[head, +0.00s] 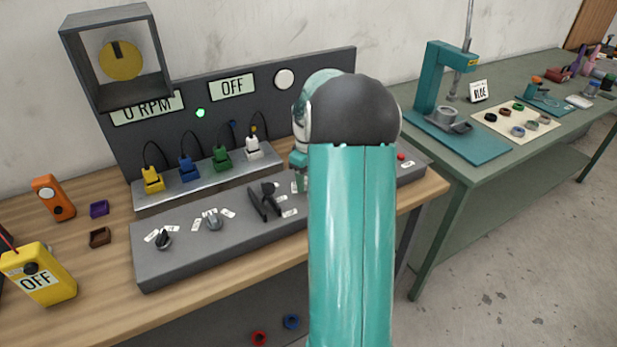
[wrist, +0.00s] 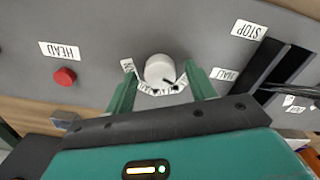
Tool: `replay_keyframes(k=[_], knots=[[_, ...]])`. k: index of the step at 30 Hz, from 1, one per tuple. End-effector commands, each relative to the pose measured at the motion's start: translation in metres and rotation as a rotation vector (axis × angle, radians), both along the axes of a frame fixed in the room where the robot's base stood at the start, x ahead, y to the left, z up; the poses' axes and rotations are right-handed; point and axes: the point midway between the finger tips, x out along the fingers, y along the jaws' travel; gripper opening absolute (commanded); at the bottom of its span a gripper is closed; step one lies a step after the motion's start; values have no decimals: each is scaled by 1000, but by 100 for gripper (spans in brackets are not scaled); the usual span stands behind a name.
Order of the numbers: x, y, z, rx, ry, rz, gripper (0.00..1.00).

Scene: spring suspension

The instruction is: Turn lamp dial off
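A white round dial (wrist: 160,68) with a dark mark on its lower edge shows in the wrist view, on the grey panel (wrist: 200,30). Small white labels ring its near side, too small to read fully. My gripper (wrist: 160,72) is open, with one teal finger on each side of the dial and a gap visible on both sides. I cannot tell how far the fingertips are above the panel. In the head view my arm hides this dial; only part of my gripper (head: 299,175) shows beside the arm.
A red button (wrist: 64,76) sits left of the dial, near a HEAD label. A black knob (head: 164,240) and a grey knob (head: 213,219) are farther left. An OFF display (head: 232,87) and white round lamp (head: 284,79) are on the back board.

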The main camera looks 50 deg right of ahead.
Motion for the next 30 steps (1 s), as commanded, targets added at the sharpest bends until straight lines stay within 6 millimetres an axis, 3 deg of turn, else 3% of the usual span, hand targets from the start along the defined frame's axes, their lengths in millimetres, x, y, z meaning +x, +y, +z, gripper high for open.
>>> replay_keyframes(k=[8, 24, 30], knots=[[0, 0, 10, -1, 0, -1, 55], [0, 0, 118, -2, -2, 0, 55], [0, 0, 137, 0, 0, 0, 55]])
